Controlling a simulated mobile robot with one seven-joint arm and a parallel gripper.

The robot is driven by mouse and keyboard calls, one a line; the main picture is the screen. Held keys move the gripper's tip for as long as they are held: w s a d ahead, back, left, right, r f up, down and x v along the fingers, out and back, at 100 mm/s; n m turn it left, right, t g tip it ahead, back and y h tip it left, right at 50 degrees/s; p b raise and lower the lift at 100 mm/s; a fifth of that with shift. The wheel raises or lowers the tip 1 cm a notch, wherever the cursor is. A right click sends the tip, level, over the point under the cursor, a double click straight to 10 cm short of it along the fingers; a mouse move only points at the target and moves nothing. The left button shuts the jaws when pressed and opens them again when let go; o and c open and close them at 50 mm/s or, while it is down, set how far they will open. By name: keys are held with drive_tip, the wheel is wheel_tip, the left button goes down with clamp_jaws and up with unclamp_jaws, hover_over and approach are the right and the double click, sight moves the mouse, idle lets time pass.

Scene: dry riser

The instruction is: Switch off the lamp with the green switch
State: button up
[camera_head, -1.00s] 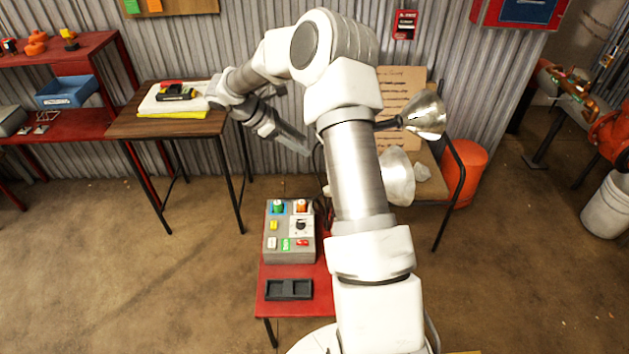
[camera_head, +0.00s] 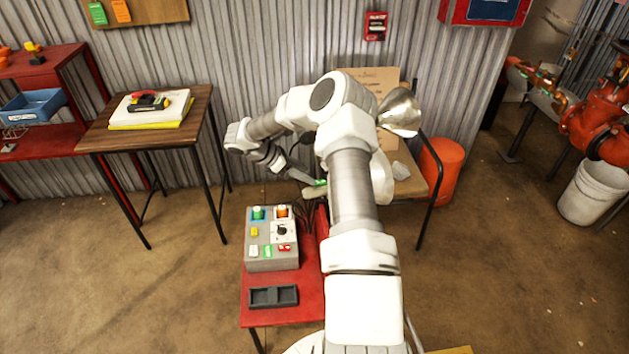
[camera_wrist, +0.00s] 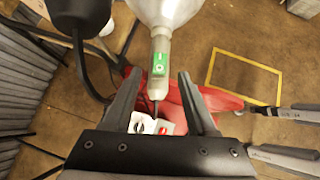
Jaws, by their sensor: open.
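The green switch (camera_wrist: 160,63) sits on the grey neck of a lamp (camera_wrist: 166,12) with a pale, wide shade. In the wrist view it lies ahead of my gripper (camera_wrist: 158,76), between the two fingertips in the picture. My gripper is open and holds nothing; I cannot tell whether a finger touches the neck. In the head view a small green patch (camera_head: 320,183) shows by my gripper (camera_head: 312,180), and my arm hides part of the lamp. A second lamp (camera_head: 401,112) with a shiny metal shade stands right of my arm.
A grey control box (camera_head: 272,262) with coloured buttons stands on a red table (camera_head: 285,316), beside a black tray (camera_head: 273,297). A dark lamp shade (camera_wrist: 80,15) is close on the left in the wrist view. A wooden table (camera_head: 190,105) stands left; open floor lies between.

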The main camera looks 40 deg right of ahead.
drive_tip(key=shift+x, duration=2.3)
clamp_jaws()
